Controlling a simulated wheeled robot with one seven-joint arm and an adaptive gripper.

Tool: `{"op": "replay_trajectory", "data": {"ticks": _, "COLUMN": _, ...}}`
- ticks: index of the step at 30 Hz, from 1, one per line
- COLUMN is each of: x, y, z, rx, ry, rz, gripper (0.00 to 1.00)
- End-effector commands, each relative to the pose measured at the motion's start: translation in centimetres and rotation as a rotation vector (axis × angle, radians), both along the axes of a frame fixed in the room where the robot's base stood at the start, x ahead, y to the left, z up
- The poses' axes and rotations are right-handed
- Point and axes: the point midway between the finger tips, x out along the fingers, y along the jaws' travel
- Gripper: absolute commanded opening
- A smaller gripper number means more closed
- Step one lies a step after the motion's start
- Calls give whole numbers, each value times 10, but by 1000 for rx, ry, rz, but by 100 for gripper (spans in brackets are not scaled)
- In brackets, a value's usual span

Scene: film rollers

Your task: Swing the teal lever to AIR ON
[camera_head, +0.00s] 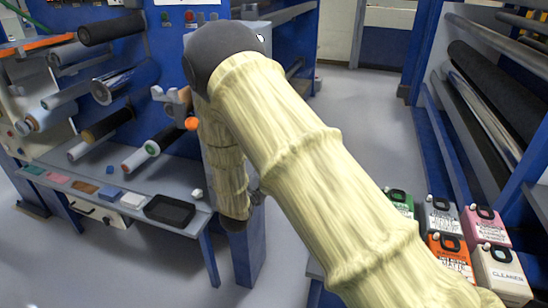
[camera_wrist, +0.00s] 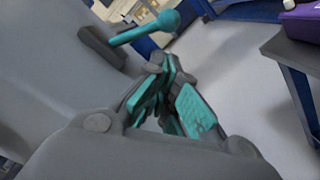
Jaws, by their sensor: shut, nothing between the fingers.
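The teal lever (camera_wrist: 145,29) shows in the upper part of the wrist view. It is a short rod with a round knob at its right end, joined to a dark grey mount (camera_wrist: 101,46) at its left. I cannot read any AIR ON mark. My gripper (camera_wrist: 166,72) is shut and empty, its teal-padded fingers just below the lever in the picture. A gap shows between fingertips and lever, but I cannot tell the depth. In the head view my sleeved arm covers the middle, and I cannot make out the lever there.
A blue roller frame with a grey shelf (camera_head: 88,205) stands at left; the shelf holds a black tray (camera_head: 169,210) and small coloured blocks. Several labelled containers, one orange (camera_head: 449,254), stand at lower right. Another roller rack (camera_head: 490,110) is at right. Grey floor (camera_head: 350,110) is open between.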

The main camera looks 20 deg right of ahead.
Motion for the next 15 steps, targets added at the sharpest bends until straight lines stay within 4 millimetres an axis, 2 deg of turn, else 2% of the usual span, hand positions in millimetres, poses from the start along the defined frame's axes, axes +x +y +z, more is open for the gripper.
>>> {"op": "replay_trajectory", "data": {"ticks": 5, "x": 11, "y": -9, "z": 1, "rx": 1, "ry": 0, "rz": -1, "gripper": 0}}
{"op": "replay_trajectory", "data": {"ticks": 15, "x": 54, "y": -41, "z": 3, "rx": 2, "ry": -1, "rz": -2, "gripper": 0}}
